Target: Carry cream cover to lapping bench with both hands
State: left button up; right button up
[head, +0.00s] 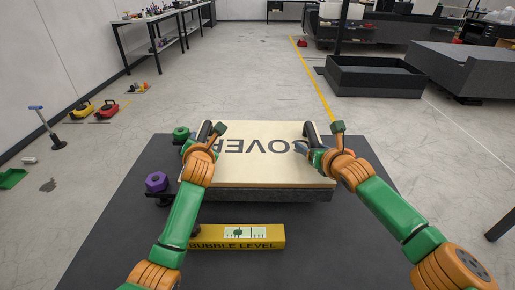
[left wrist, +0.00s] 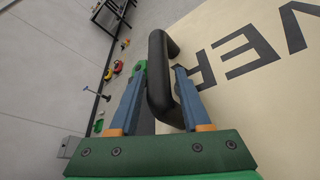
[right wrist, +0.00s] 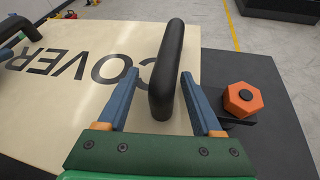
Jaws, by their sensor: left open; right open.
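The cream cover (head: 258,170) lies flat on a grey block on the dark bench top, with "COVER" printed upside down on it. It has a black handle at each side. My left gripper (left wrist: 160,75) is open, its blue fingers on either side of the left black handle (left wrist: 160,62). My right gripper (right wrist: 163,80) is open, its blue fingers on either side of the right black handle (right wrist: 168,60). Neither gripper is closed on its handle. In the head view both grippers are partly hidden by my arms. I cannot tell which surface is the lapping bench.
A yellow bubble level (head: 262,236) lies at the front of the dark bench top (head: 110,235). A purple knob (head: 156,181) and a green knob (head: 181,132) stand left of the cover; an orange knob (right wrist: 243,99) stands right. A dark tray (head: 375,78) and grey block (head: 465,68) are further back.

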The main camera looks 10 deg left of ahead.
pick_arm(q)
jog(key=shift+x, duration=1)
pick_arm(e)
jog(key=shift+w+a+f, duration=0.15)
jog(key=shift+w, duration=0.35)
pick_arm(q)
jog(key=c, duration=0.7)
pick_arm(e)
jog(key=c, duration=0.7)
pick_arm(q)
grip_shut()
pick_arm(e)
grip_shut()
pick_arm(q)
jog(key=shift+r, duration=0.1)
